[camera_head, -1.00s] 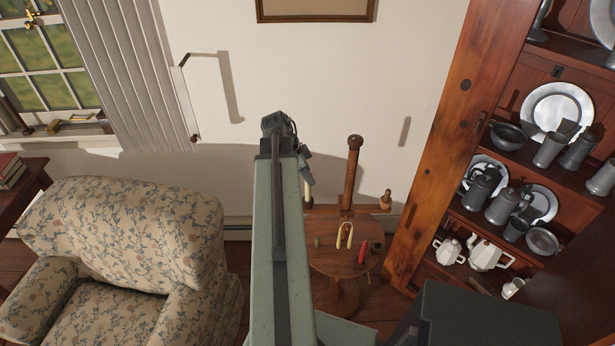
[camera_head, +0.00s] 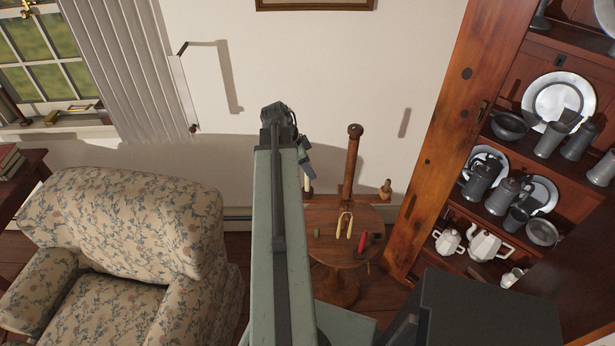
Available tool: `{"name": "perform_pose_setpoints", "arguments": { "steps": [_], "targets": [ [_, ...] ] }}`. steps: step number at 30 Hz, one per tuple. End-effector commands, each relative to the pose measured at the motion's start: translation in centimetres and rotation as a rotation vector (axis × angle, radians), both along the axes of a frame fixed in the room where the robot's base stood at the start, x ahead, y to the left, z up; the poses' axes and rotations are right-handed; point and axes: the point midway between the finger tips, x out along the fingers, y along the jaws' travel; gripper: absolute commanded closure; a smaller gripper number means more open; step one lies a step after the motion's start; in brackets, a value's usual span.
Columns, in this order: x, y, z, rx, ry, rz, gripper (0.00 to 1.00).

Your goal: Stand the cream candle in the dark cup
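The cream candle (camera_head: 307,184) shows as a short, pale, upright stick just right of my arm, beyond the round table's near part. My gripper (camera_head: 306,165) is a small dark shape at the arm's far end, directly above the candle's top. At this size I cannot tell whether its fingers are closed on the candle or only over it. A small dark brown shape (camera_head: 308,198) sits right under the candle's lower end. It may be the dark cup, but my arm partly hides this spot and I cannot tell whether the candle is inside it.
The round wooden table (camera_head: 335,248) bears a tall wooden post (camera_head: 351,165), a cream forked object (camera_head: 343,226), a red object (camera_head: 362,243) and a small green object (camera_head: 317,233). A floral armchair (camera_head: 125,250) stands left. The pewter shelves (camera_head: 560,195) stand right.

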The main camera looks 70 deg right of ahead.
Motion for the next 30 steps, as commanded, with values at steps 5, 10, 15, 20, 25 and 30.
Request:
{"name": "perform_pose_setpoints", "arguments": {
  "steps": [5,10,15,20,25,30],
  "targets": [
    [0.1,0.1,0.1,0.000,0.000,0.001,0.57],
    [0.5,0.4,1.6,0.000,0.000,0.003,0.57],
    [1.3,1.0,4.6,0.001,0.000,0.002,0.57],
    [2.2,1.7,7.1,0.000,0.000,0.004,0.57],
    [2.5,1.9,7.4,0.001,0.000,0.002,0.57],
    [2.5,1.9,7.2,0.000,0.000,0.002,0.57]
  ]
}}
